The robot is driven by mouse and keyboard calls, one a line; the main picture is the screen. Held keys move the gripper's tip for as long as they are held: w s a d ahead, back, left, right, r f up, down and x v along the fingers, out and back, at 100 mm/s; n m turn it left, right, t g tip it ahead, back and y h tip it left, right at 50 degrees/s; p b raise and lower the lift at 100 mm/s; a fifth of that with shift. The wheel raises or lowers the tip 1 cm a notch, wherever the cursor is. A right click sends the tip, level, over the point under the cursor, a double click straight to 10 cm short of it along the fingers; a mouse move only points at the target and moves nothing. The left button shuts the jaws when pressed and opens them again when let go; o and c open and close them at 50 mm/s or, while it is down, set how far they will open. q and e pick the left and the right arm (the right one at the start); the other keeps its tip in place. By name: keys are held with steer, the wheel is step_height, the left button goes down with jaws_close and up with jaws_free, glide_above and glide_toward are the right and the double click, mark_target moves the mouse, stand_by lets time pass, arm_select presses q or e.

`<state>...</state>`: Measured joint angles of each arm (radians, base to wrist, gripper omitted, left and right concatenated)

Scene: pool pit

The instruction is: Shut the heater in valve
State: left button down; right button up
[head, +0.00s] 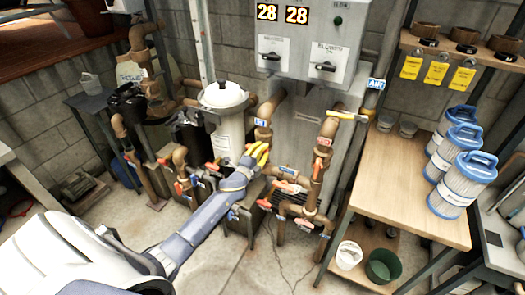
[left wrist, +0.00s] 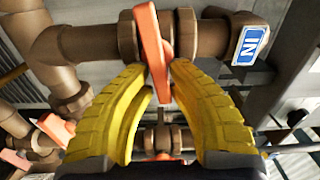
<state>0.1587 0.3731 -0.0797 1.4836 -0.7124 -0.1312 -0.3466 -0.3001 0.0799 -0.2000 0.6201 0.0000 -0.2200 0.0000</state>
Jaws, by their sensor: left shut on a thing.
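The heater in valve has an orange lever handle (left wrist: 152,42) on a brown pipe (left wrist: 220,38), beside a blue IN label (left wrist: 251,45) in the left wrist view. The lever slants across the pipe, and its lower end sits between my fingertips. My left gripper (left wrist: 163,82) has its two yellow fingers shut on that lever. In the head view my left gripper (head: 258,155) is at the pipe (head: 265,108) below the blue IN label (head: 261,122), and it hides most of the lever there. My right gripper is in neither view.
A red-labelled pipe (head: 328,128) with more orange-handled valves stands to the right. A white filter tank (head: 224,112) is close on the left. A grey heater cabinet (head: 312,45) is above. A wooden bench (head: 400,185) with blue-capped filter cartridges (head: 460,185) is at the right.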

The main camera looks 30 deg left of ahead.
arm_select(q)
steer(key=shift+a+r, duration=0.1)
steer(key=shift+a, duration=0.3)
stand_by(1.6)
steer(key=c, duration=1.5)
jaws_free()
steer(key=shift+o, duration=0.3)
steer(key=shift+d, duration=0.15)
steer(key=shift+s+f, duration=0.1)
steer(key=shift+f, duration=0.1)
steer(key=s, duration=1.1)
steer(key=shift+s+d, duration=0.4)
steer(key=shift+r, duration=0.1)
